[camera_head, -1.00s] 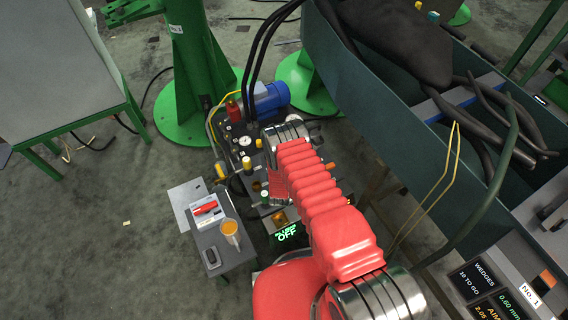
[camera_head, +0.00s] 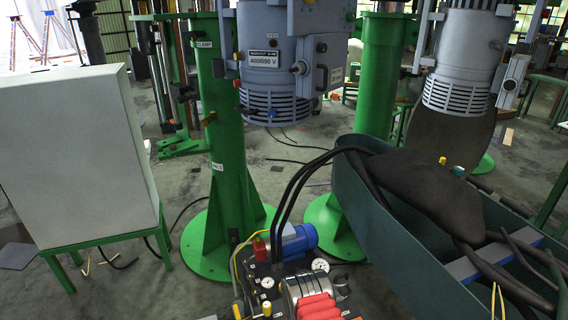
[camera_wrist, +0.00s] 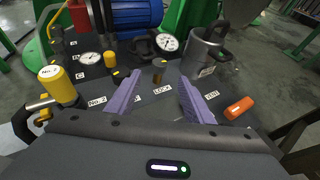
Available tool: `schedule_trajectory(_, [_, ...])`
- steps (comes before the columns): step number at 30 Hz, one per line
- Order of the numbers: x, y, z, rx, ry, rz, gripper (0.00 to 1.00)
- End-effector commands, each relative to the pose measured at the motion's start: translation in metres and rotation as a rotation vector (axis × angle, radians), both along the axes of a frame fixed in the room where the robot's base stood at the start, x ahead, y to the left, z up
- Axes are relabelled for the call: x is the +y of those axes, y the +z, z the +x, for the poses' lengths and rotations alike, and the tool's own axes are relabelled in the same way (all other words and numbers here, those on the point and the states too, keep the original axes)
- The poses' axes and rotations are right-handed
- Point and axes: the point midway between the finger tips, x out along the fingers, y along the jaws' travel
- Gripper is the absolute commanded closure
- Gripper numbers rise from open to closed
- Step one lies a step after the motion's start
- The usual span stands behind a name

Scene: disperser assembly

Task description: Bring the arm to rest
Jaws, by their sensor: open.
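My gripper (camera_wrist: 160,79) shows in the wrist view as two purple fingers spread apart, with nothing held between them. Beyond the fingers is a hydraulic panel, with a small brass knob (camera_wrist: 159,66) in the gap near a "LOCK" label. I cannot tell whether a finger touches the panel.
Around the fingers are a yellow-capped valve (camera_wrist: 57,83), an orange handle (camera_wrist: 239,108), a gauge (camera_wrist: 166,42) and a metal cup (camera_wrist: 201,55). A blue motor (camera_head: 298,241), green column (camera_head: 226,150), grey cabinet (camera_head: 75,160) and green trough (camera_head: 400,240) surround the unit.

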Motion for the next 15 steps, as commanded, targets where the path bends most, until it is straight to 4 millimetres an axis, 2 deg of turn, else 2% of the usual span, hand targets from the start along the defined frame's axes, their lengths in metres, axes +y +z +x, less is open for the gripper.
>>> schedule_trajectory(5, [-0.009, 0.023, 0.012, -0.022, -0.049, 0.007, 0.53])
schedule_trajectory(8, [-0.021, 0.051, 0.024, -0.048, -0.11, 0.016, 0.53])
schedule_trajectory(15, [-0.058, 0.131, 0.046, -0.117, -0.301, 0.058, 0.53])
